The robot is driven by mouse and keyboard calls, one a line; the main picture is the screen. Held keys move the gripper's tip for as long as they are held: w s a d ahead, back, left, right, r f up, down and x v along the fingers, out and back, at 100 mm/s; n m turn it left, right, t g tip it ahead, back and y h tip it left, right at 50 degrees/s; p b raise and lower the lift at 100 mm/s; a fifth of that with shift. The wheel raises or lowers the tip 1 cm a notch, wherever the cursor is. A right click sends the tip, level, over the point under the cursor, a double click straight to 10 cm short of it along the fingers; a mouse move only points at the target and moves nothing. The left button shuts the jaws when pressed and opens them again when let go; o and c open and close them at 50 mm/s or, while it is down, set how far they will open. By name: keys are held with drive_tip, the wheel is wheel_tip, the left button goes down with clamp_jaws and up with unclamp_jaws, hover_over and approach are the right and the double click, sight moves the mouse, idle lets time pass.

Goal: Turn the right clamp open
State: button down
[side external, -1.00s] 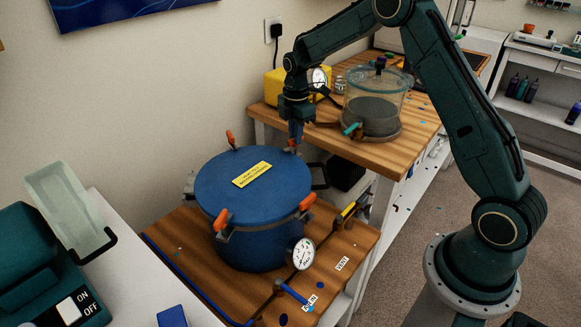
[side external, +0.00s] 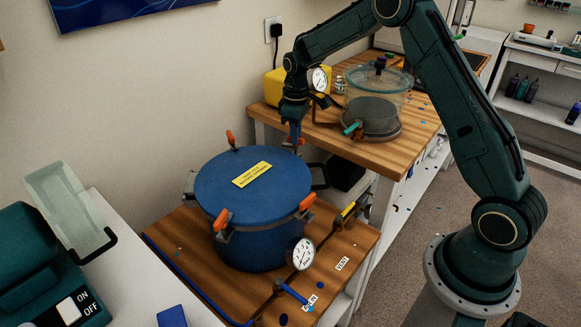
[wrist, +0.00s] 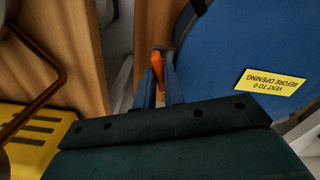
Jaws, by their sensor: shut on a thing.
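The blue pressure pot (side external: 252,205) stands on the wooden bench with its lid on. Orange-handled clamps sit around its rim: back left (side external: 231,138), front left (side external: 222,219) and front right (side external: 307,201). My gripper (side external: 297,146) is at the rim's back right. In the wrist view, my gripper's blue fingers (wrist: 160,88) are shut on another orange clamp handle (wrist: 157,66) beside the blue lid (wrist: 225,60). This is the clamp on the rim's back right; its lower part is hidden. The lid's yellow label (wrist: 271,82) reads "vent to 0 before opening".
A glass vacuum chamber (side external: 373,100) and a yellow box (side external: 285,88) stand on the raised bench behind. A pressure gauge (side external: 300,254) and pipework (side external: 270,300) lie in front of the pot. A dark bracket (side external: 319,176) juts from the pot's right side.

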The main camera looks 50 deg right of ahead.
drive_tip(key=m, duration=0.4)
drive_tip(key=shift+m, duration=0.3)
idle(0.4)
drive_tip(key=c, duration=1.5)
unclamp_jaws()
drive_tip(key=shift+r, duration=0.1)
wheel_tip(320, 180, up, 14)
drive_tip(key=shift+f, duration=0.15)
